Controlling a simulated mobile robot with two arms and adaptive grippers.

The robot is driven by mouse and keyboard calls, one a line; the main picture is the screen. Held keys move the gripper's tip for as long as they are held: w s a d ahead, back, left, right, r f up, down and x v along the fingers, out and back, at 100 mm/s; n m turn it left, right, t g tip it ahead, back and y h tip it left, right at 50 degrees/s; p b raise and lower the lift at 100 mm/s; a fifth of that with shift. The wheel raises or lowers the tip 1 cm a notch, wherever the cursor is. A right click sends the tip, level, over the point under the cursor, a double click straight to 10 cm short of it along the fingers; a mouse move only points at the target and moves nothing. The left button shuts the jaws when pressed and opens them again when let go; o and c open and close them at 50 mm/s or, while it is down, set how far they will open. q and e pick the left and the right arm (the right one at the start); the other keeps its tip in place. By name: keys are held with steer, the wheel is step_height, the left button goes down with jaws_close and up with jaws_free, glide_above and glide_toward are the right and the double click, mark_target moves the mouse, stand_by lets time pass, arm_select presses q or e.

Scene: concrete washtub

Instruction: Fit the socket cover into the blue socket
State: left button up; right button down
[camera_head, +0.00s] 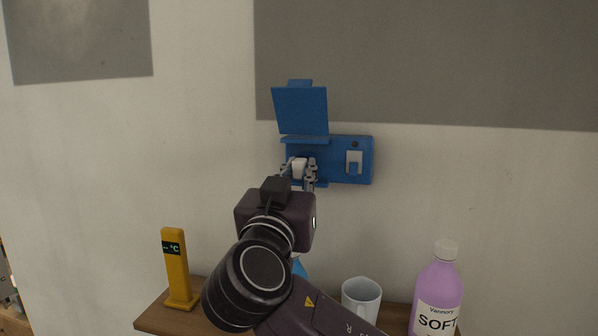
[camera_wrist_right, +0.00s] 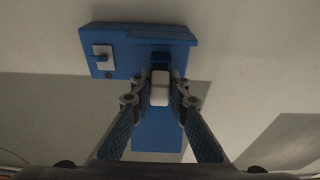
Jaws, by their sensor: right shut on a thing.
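The blue socket (camera_head: 335,182) is fixed to the wall, with its blue flap (camera_head: 301,110) raised at the left. My right gripper (camera_head: 299,169) is at the left half of the socket, below the flap. It is shut on the small white socket cover (camera_head: 298,168). In the right wrist view the cover (camera_wrist_right: 160,88) sits between the fingertips (camera_wrist_right: 160,90), in front of a dark blue opening (camera_wrist_right: 161,60). I cannot tell whether the cover touches the socket. My left gripper is not in view.
A white switch (camera_head: 354,162) is on the socket's right half. Below, a wooden shelf (camera_head: 150,322) holds a yellow thermometer (camera_head: 175,268), a white mug (camera_head: 361,298) and a purple bottle (camera_head: 437,290). The wall around the socket is free.

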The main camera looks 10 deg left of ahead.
steer(key=shift+w, duration=0.1)
steer(key=c, duration=1.8)
jaws_free()
steer(key=shift+w, duration=0.1)
steer(key=s+f, duration=0.2)
steer(key=s, duration=0.9)
steer(key=shift+s+f, duration=0.2)
steer(key=shift+s, duration=0.2)
